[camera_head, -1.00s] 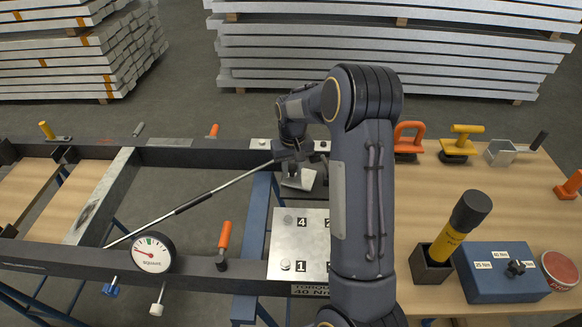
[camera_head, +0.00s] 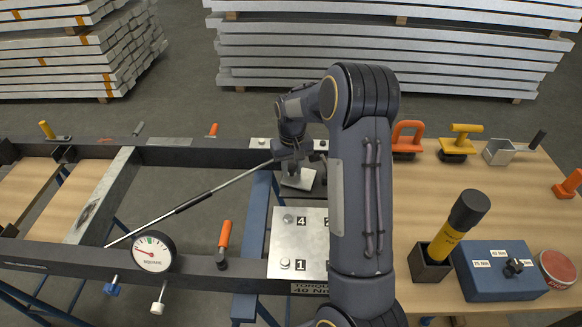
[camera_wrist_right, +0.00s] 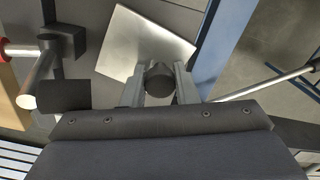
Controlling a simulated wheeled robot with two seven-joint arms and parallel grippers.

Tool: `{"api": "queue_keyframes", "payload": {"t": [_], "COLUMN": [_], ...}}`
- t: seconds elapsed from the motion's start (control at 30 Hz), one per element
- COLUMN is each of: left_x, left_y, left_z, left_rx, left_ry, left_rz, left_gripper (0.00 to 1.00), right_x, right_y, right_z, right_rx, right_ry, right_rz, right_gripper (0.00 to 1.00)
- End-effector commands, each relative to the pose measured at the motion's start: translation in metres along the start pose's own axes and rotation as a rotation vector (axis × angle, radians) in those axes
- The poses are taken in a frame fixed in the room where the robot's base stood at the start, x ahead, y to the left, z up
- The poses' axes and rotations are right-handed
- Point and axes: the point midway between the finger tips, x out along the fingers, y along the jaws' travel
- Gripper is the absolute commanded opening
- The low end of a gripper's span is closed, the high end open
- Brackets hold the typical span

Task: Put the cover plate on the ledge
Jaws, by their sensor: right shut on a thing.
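The cover plate (camera_wrist_right: 145,42), a bright silver square with a dark round knob, fills the upper middle of the right wrist view. In the head view, the cover plate (camera_head: 298,180) shows small below my right gripper (camera_head: 292,162), inside the frame near its back rail. In the wrist view, my right gripper (camera_wrist_right: 160,82) is shut on the knob, with a finger on each side. My arm hides part of this area in the head view. I cannot make out the ledge surely, or whether the plate touches anything beneath. My left gripper is not in view.
A bolted plate (camera_head: 284,225) marked with numbers lies on the frame in front. An orange-handled tool (camera_head: 224,240) stands on the front rail. The wooden bench (camera_head: 415,185) at right carries tools.

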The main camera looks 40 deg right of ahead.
Motion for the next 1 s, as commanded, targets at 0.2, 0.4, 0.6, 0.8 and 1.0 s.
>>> {"api": "queue_keyframes", "payload": {"t": [0.2,0.4,0.6,0.8,1.0], "left_x": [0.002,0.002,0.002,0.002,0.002], "left_y": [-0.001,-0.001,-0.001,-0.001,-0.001], "left_z": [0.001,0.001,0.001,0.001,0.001], "left_rx": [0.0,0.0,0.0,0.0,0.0], "left_ry": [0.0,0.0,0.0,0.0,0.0], "left_rz": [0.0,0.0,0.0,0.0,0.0], "left_gripper": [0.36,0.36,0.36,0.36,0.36], "right_x": [0.013,0.014,0.014,0.012,-0.014], "right_y": [0.007,0.007,0.007,0.007,0.005], "right_z": [0.011,0.011,0.011,0.011,0.008], "right_rx": [0.017,0.017,0.017,0.016,0.014], "right_ry": [-0.038,-0.038,-0.038,-0.038,-0.027], "right_rz": [0.008,0.008,0.008,0.008,0.008], "right_gripper": [0.08,0.38,0.52,0.52,0.52]}}
